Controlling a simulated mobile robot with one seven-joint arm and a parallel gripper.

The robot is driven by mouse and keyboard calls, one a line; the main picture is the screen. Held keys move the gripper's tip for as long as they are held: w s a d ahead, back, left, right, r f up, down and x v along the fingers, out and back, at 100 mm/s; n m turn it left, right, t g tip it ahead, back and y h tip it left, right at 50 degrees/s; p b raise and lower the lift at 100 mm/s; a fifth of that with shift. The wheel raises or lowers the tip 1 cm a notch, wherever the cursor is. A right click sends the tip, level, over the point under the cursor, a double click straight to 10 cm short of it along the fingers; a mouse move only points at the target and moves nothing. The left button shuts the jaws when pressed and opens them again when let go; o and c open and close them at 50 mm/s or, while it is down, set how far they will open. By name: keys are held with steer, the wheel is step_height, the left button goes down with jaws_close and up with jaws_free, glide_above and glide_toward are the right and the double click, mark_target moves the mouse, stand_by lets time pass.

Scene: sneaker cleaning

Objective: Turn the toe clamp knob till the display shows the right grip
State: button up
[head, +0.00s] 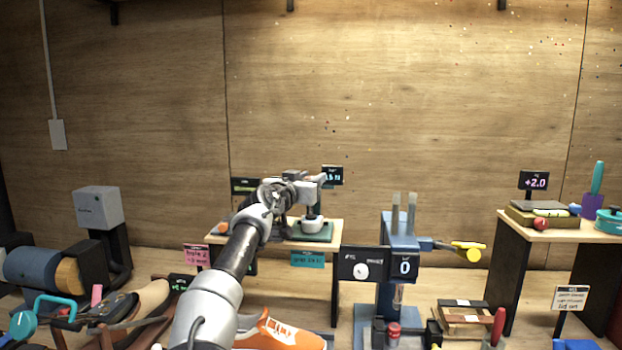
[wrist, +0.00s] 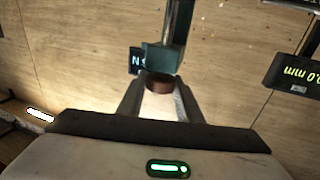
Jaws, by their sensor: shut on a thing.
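My gripper (head: 316,188) is over the small shelf in the head view, at a device on a green base (head: 322,236). In the wrist view my gripper (wrist: 160,98) is shut on a round brown knob (wrist: 160,84), one finger on each side. The knob sits against a dark green block (wrist: 162,57) on a metal post. A small display (head: 332,174) stands behind my gripper; its reading in N is partly hidden. It also shows upside down in the wrist view (wrist: 136,61), partly covered by the block.
A second display (wrist: 292,72) reads 0.0 mm in the wrist view. The shelf top (head: 336,228) is narrow. A blue press-like stand (head: 401,243) is to the right, and a +2.0 display (head: 536,182) is further right. An orange shoe (head: 280,333) lies below.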

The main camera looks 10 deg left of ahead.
steer(key=shift+f, duration=0.2)
steer(key=o, duration=1)
steer(key=shift+o, duration=0.2)
steer(key=b+v, duration=0.1)
steer(key=v, duration=1.6)
steer(key=shift+s, duration=0.2)
steer(key=shift+a, duration=0.15)
